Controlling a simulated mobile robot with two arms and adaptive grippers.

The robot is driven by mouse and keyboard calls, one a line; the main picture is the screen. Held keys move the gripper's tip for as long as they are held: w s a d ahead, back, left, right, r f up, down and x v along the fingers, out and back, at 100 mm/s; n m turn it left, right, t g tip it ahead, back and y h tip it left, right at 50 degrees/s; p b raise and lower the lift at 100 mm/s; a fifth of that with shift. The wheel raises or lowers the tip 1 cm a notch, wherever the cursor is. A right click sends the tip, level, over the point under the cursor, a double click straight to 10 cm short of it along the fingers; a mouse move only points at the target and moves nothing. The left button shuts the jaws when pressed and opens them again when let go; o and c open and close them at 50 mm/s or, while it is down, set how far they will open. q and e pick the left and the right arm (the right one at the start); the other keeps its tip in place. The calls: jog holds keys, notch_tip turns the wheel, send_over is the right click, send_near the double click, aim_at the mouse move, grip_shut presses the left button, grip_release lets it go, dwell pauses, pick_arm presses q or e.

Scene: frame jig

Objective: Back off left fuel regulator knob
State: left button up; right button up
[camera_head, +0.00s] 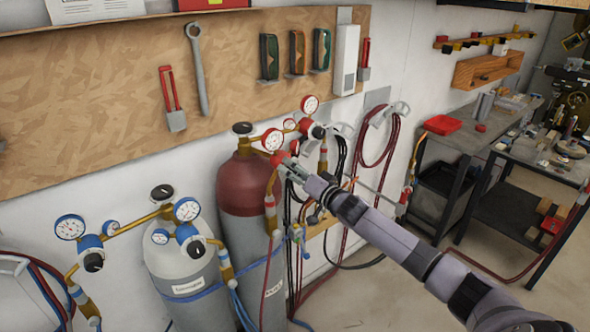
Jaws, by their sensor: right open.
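A dark red fuel cylinder (242,187) stands by the wall, with a brass manifold and red-rimmed gauges on top. Whether the fingers straddle or touch the knob is too small to tell. My left gripper is not in view.
A grey cylinder (183,262) with blue regulators stands left of the red one. Red and black hoses (372,160) hang on the wall behind my right arm. A wooden tool board (110,100) is above. Workbenches (470,130) stand at the right.

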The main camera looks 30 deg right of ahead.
jog(key=shift+c, duration=0.5)
jog(key=c, duration=1.1)
